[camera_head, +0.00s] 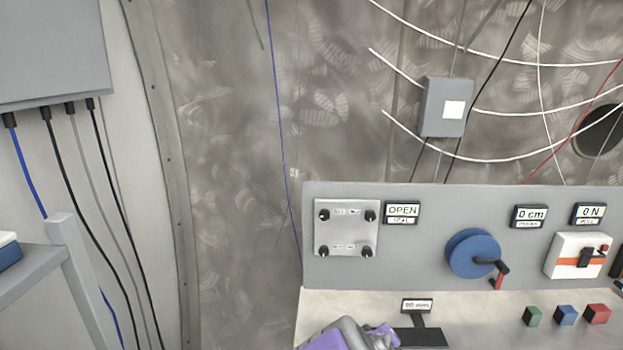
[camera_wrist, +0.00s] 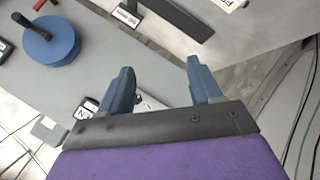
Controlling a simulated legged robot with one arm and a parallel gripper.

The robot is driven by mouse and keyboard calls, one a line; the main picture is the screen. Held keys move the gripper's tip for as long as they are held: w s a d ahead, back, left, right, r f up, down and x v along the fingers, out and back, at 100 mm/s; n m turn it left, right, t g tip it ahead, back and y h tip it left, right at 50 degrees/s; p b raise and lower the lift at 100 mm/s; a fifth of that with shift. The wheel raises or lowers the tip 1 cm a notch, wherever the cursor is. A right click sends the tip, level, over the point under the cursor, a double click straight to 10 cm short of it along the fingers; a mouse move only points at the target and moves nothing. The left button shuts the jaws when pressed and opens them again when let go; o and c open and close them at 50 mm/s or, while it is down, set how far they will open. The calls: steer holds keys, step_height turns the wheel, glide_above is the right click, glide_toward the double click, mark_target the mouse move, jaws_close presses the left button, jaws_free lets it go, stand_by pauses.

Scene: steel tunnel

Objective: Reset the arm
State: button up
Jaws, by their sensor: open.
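My gripper shows in the wrist view (camera_wrist: 160,88), with its two blue-grey fingers spread apart and nothing between them. The grey bench and panel lie beyond the fingers. In the head view, part of my purple and grey arm (camera_head: 350,335) shows at the bottom edge, low in front of the bench; the fingers cannot be made out there. A blue wheel with a black and red handle (camera_head: 472,254) is on the panel to the right of the arm, and it also shows at the upper left of the wrist view (camera_wrist: 48,42).
A metal plate with several black knobs (camera_head: 346,228) sits beside an OPEN sign (camera_head: 402,212). Green (camera_head: 533,316), blue (camera_head: 565,315) and red (camera_head: 597,314) blocks sit on the bench (camera_head: 470,305). A switch box (camera_head: 578,255) is at right. A grey shelf frame (camera_head: 75,270) stands at left.

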steer(key=s+r+m+g+y, duration=0.1)
steer(key=s+m+g, duration=0.1)
steer(key=s, duration=1)
steer(key=s+r+m+g+y, duration=0.1)
steer(key=s+g, duration=0.4)
steer(key=s, duration=0.7)
steer(key=s+a+r+m+g+y, duration=0.1)
steer(key=s+r+m+g, duration=0.2)
steer(key=s, duration=0.9)
steer(key=shift+g+y, duration=0.3)
steer(key=shift+y, duration=0.1)
steer(key=shift+w, duration=0.1)
